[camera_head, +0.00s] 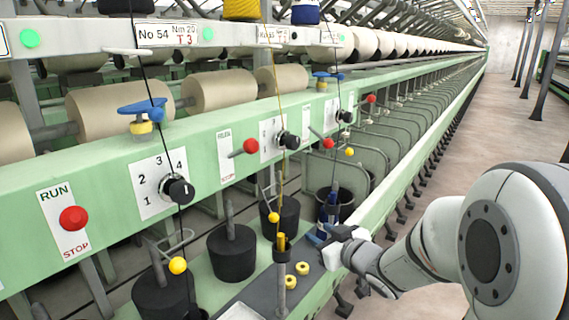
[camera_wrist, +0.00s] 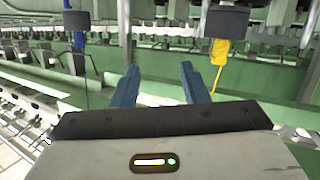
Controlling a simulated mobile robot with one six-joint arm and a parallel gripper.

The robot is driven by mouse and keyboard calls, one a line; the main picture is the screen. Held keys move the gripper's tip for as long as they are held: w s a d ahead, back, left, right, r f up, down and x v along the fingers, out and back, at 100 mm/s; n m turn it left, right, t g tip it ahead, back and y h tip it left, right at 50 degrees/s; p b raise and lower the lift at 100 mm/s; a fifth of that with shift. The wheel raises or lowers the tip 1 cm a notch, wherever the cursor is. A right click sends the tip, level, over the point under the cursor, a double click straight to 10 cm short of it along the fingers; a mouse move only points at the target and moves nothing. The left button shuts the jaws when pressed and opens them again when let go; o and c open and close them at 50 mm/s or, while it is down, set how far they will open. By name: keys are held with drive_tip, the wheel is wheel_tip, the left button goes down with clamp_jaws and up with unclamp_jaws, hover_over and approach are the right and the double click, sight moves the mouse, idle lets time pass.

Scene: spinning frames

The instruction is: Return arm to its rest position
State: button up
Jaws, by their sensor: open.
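My gripper (camera_head: 318,236) is over the front rail of the spinning frame (camera_head: 245,140), at the end of my white arm reaching in from the right. In the wrist view its two blue fingers (camera_wrist: 160,82) stand apart with nothing between them. A dark blue upright piece (camera_head: 329,207) stands just behind the gripper in the head view; I cannot tell if they touch. A yellow piece (camera_wrist: 219,52) is beyond the right finger in the wrist view.
Black pots (camera_head: 232,254) stand along the green frame. Two yellow rings (camera_head: 296,275) lie on its dark shelf. Yellow-balled thread guides (camera_head: 178,265) and hanging threads are left of the gripper. The aisle floor (camera_head: 508,110) at right is clear.

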drive_tip(key=s+d+r+m+g+h+p, duration=0.2)
drive_tip(key=s+d+r+m+h+p, duration=0.15)
drive_tip(key=d+h, duration=0.25)
drive_tip(key=s+r+m+g+h+p, duration=0.1)
drive_tip(key=s+m+g+p, duration=0.2)
drive_tip(key=s+g, duration=0.6)
drive_tip(key=s+p, duration=0.1)
drive_tip(key=s, duration=1.1)
drive_tip(key=shift+a+r+m, duration=0.35)
drive_tip(key=shift+a, duration=0.05)
drive_tip(key=shift+o, duration=0.2)
idle(0.4)
